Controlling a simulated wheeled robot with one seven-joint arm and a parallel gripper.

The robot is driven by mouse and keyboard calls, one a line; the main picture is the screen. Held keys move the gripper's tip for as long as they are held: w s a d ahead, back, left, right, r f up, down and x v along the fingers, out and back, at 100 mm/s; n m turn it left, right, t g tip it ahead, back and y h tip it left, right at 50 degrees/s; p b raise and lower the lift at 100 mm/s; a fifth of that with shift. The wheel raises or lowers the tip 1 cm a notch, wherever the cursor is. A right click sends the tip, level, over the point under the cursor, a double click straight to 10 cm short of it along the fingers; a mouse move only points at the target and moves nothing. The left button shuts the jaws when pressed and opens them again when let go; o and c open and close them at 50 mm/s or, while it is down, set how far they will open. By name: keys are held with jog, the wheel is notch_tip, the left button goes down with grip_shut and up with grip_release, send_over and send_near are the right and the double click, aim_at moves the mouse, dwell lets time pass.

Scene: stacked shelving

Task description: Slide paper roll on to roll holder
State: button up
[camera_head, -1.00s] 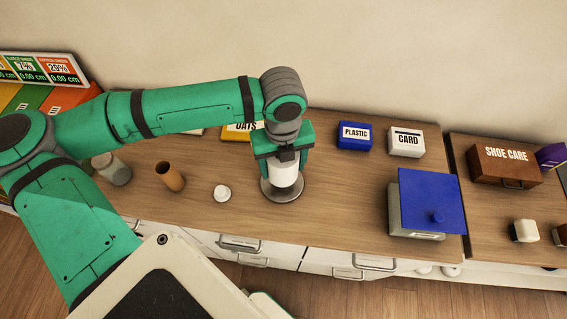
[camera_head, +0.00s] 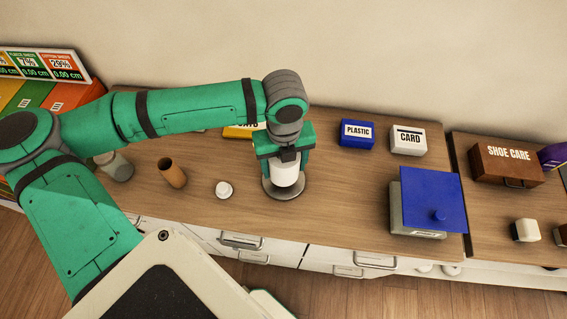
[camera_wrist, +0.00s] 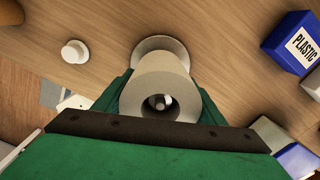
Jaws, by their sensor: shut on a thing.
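The white paper roll (camera_head: 287,174) is upright in my gripper (camera_head: 284,160), directly over the round metal base of the roll holder (camera_head: 285,192). In the wrist view, the roll (camera_wrist: 160,80) has an open core, and the tip of the holder's post (camera_wrist: 160,101) shows inside it. The holder's base (camera_wrist: 160,44) shows beyond the roll. My gripper (camera_wrist: 163,95) is shut on the roll's sides. Whether the roll's lower end touches the base cannot be told.
A small white round object (camera_head: 224,190) and a brown cylinder (camera_head: 172,173) stand left of the holder. A blue PLASTIC box (camera_head: 357,134), a white CARD box (camera_head: 408,140) and a box with a blue lid (camera_head: 431,200) stand right. Wood between them is clear.

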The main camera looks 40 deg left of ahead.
jog(key=shift+w+f, duration=0.15)
jog(key=shift+f, duration=0.9)
dwell(0.6)
jog(key=shift+a+f, duration=0.1)
jog(key=shift+f, duration=0.1)
jog(key=shift+f, duration=0.7)
dwell(0.8)
dwell(0.7)
jog(key=o, duration=0.6)
jog(key=shift+c, duration=0.2)
jog(key=shift+s, duration=0.2)
jog(key=shift+w+r, duration=0.1)
